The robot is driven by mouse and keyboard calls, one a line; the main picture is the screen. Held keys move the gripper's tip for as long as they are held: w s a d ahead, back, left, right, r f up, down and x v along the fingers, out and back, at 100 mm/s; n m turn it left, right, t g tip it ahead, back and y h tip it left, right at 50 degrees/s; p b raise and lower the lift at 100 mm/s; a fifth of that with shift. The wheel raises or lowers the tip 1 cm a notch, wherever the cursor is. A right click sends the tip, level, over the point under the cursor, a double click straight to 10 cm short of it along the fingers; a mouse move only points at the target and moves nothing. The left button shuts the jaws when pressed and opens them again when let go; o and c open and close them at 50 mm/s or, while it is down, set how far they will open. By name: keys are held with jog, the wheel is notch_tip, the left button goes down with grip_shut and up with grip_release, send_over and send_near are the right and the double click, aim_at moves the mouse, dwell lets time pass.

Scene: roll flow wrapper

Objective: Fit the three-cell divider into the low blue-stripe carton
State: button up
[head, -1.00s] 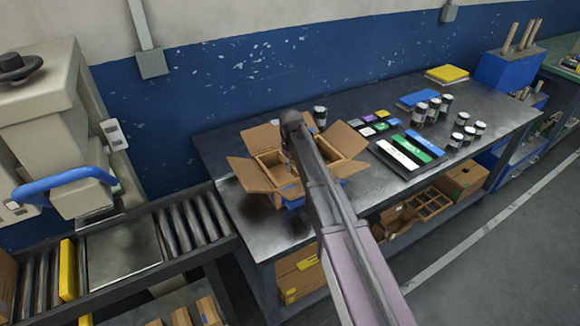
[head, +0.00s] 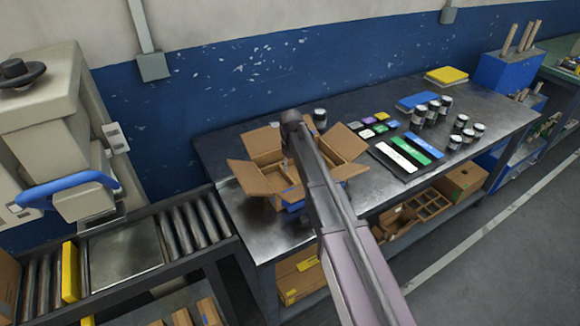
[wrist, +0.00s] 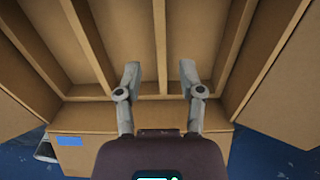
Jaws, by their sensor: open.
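The open carton (head: 262,180) stands on the bench with its flaps spread; a blue stripe (wrist: 70,141) shows on its near side in the wrist view. Brown divider panels (wrist: 160,45) lie inside the carton, running away from the near wall. I cannot tell whether the divider sits fully down. My gripper (wrist: 160,72) is open, its fingers apart, one to each side of the middle panel and over the carton's near edge. No contact with the panel is visible. In the head view my arm hides the gripper and part of the carton.
Flat white, green and blue packs (head: 411,150) and several dark jars (head: 433,110) stand right of the carton. A lower shelf holds a partitioned brown tray (head: 428,205) and a closed carton (head: 462,182). A roller conveyor (head: 190,228) is at the left.

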notch_tip(320, 180, up, 12)
jog(key=p, duration=1.1)
dwell(0.6)
jog(key=s+d+m, duration=0.6)
jog(key=s+d, duration=1.7)
jog(key=s, duration=0.2)
jog(key=shift+m, duration=0.4)
